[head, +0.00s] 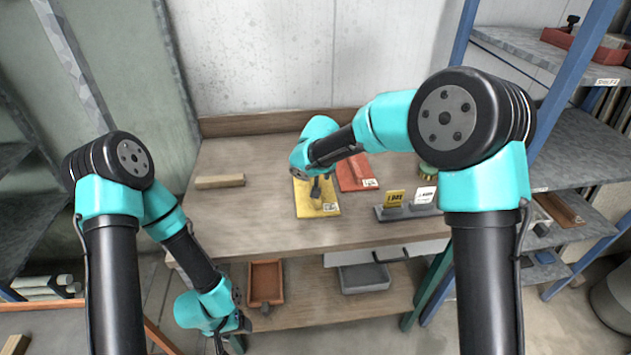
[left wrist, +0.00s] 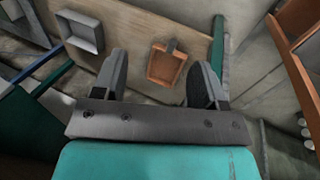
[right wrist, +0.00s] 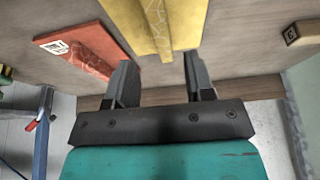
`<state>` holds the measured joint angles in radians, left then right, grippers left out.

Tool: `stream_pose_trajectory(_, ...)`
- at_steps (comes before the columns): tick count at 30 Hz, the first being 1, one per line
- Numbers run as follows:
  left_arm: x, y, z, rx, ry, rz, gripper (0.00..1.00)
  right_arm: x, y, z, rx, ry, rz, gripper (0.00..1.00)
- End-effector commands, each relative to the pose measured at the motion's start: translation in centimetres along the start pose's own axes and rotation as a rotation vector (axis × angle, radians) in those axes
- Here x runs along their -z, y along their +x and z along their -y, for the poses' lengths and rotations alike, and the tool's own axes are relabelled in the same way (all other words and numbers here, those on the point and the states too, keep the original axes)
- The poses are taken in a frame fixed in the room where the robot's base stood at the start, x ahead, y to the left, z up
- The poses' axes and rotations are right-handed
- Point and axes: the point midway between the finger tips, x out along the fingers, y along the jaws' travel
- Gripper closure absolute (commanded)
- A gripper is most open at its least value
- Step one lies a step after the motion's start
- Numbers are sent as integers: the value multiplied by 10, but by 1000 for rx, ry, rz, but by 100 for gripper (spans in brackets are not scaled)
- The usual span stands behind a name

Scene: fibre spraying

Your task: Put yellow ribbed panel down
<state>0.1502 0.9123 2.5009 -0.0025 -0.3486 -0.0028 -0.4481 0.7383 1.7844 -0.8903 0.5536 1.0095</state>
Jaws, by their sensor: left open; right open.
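The yellow ribbed panel (head: 329,210) lies flat on the wooden workbench, with a raised rib along its middle. It also shows at the top of the right wrist view (right wrist: 123,14). My right gripper (head: 316,188) is over the panel, partly hidden by its own arm. In the right wrist view its jaws (right wrist: 158,60) are apart, with the rib's near end between the fingertips. I see no contact. My left gripper (head: 220,345) is low, in front of the bench, away from the panel. Its jaws (left wrist: 155,72) are open and empty in the left wrist view.
A red panel (head: 346,174) lies beside the yellow one. A wooden block (head: 219,182) is at the bench's left, and a grey holder with cards (head: 391,213) at the right. An orange tray (head: 266,282) and grey tray (head: 364,278) are on the lower shelf. The bench's front left is clear.

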Motion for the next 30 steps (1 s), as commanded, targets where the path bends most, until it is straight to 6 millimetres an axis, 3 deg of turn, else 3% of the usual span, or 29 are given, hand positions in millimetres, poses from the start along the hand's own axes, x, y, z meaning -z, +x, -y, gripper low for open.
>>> stream_pose_trajectory(3, 0, 0, 0, 0, 0, 0, 34, 1, -22, 0, 1, 0, -3, 51)
stream_pose_trajectory(9, 0, 0, 0, 0, 0, 0, 34, 0, -42, 0, 0, -1, -1, 51)
stream_pose_trajectory(24, 0, 0, 0, 0, 0, 0, 34, 0, -44, 0, 0, -1, 0, 51)
stream_pose_trajectory(28, 0, 0, 0, 0, 0, 0, 46, 0, -44, 0, 0, -1, 0, 51)
stream_pose_trajectory(30, 0, 0, 0, 0, 0, 0, 47, 0, -44, 0, 0, -1, 0, 51)
